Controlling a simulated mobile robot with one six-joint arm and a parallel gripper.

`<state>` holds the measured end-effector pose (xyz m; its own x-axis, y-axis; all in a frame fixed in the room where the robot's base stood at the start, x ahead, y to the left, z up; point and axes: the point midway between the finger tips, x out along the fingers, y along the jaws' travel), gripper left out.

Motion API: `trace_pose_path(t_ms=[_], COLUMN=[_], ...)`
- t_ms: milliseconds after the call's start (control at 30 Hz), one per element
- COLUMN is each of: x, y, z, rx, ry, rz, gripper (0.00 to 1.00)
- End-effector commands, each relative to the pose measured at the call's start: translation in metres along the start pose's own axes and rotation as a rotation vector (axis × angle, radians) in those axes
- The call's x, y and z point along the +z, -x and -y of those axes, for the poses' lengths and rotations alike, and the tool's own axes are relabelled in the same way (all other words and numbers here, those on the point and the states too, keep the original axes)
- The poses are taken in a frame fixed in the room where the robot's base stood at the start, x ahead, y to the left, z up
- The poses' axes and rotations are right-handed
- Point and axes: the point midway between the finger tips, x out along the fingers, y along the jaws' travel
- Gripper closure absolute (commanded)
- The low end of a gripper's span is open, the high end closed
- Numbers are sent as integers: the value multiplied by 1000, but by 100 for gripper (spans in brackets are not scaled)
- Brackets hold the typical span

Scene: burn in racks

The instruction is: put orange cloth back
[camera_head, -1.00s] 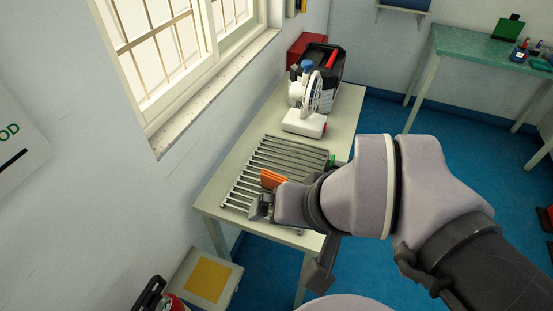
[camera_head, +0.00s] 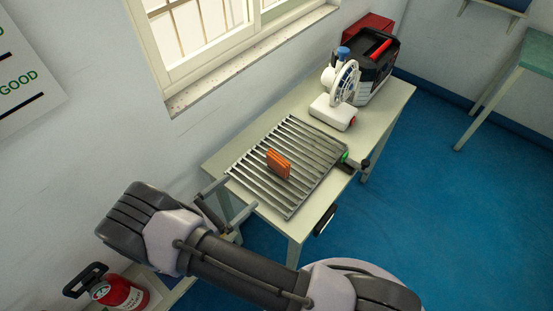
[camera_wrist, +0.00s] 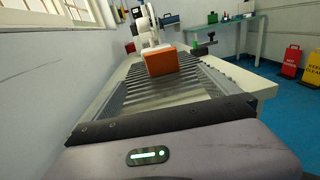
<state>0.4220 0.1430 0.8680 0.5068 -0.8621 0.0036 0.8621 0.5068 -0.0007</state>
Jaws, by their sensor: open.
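The orange cloth (camera_head: 279,163) looks like a folded block and sits upright on the slatted metal rack (camera_head: 318,150), near its middle. In the wrist view the cloth (camera_wrist: 161,63) is ahead of my gripper, on the slats at the far part of the rack (camera_wrist: 135,92). My gripper (camera_head: 228,200) is open and empty at the rack's near left edge, with its two fingers apart. There is a clear gap between it and the cloth.
The rack lies on a pale table (camera_head: 385,105) by the window wall. A white fan (camera_head: 340,95) and a black and red case (camera_head: 372,65) stand behind it. A red extinguisher (camera_head: 120,293) is at the lower left.

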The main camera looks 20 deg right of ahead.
Motion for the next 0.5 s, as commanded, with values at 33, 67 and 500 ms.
trace_pose_path(t_ms=[33, 67, 500], x=[-2, -2, -3], y=[-16, -26, -117], z=[1, 1, 2], rx=[-7, -8, -8], ry=[2, 1, -1], rz=[0, -1, -3], gripper=[0, 0, 0])
